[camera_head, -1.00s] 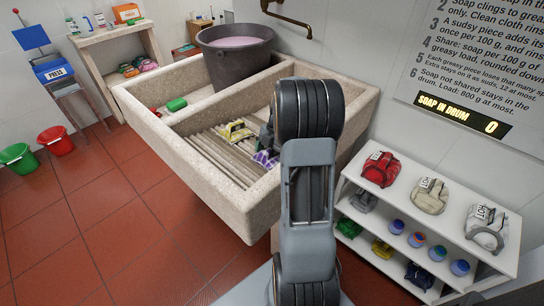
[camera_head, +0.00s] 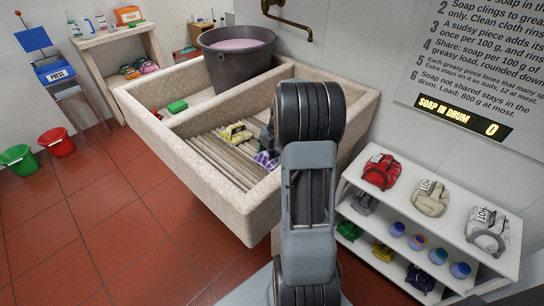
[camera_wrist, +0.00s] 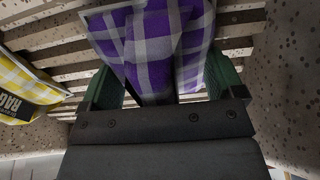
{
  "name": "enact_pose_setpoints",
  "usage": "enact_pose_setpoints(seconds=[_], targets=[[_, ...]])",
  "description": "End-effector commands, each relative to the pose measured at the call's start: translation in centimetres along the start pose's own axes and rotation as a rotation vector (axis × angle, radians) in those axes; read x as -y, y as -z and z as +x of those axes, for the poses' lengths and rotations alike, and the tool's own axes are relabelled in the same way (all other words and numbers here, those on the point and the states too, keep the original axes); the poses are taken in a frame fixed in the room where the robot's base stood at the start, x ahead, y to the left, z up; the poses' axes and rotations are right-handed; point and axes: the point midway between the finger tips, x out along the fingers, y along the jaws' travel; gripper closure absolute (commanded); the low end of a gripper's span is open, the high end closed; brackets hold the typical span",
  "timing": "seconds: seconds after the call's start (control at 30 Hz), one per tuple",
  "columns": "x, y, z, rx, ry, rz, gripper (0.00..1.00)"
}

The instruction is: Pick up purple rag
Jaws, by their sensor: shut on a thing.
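The purple rag (camera_wrist: 155,45) is a purple, grey and white checked cloth. In the wrist view it fills the space between the green fingers of my gripper (camera_wrist: 165,85), which is shut on it. In the head view the purple rag (camera_head: 266,160) shows at the right end of the ribbed washboard (camera_head: 212,160), partly hidden by my arm. The slats show close behind the rag. I cannot tell whether it still touches them.
A yellow checked rag (camera_head: 236,133) lies on the washboard to the left; it also shows in the wrist view (camera_wrist: 28,90). The stone trough's walls (camera_head: 205,185) surround the board. A green item (camera_head: 177,106) lies in the other basin, near the dark bucket (camera_head: 238,62). A white shelf (camera_head: 400,215) stands right.

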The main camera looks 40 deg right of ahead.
Motion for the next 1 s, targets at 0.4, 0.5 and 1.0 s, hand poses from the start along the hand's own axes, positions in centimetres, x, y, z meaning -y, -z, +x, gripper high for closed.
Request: enact_pose_setpoints(seconds=[0.4,0.5,1.0], targets=[[-3.9,1.2,-7.4,0.003,-0.002,-0.003,0.36],[-5.8,1.2,-9.2,0.000,0.000,-0.002,0.36],[-12.6,0.3,-12.6,0.000,0.000,0.000,0.36]])
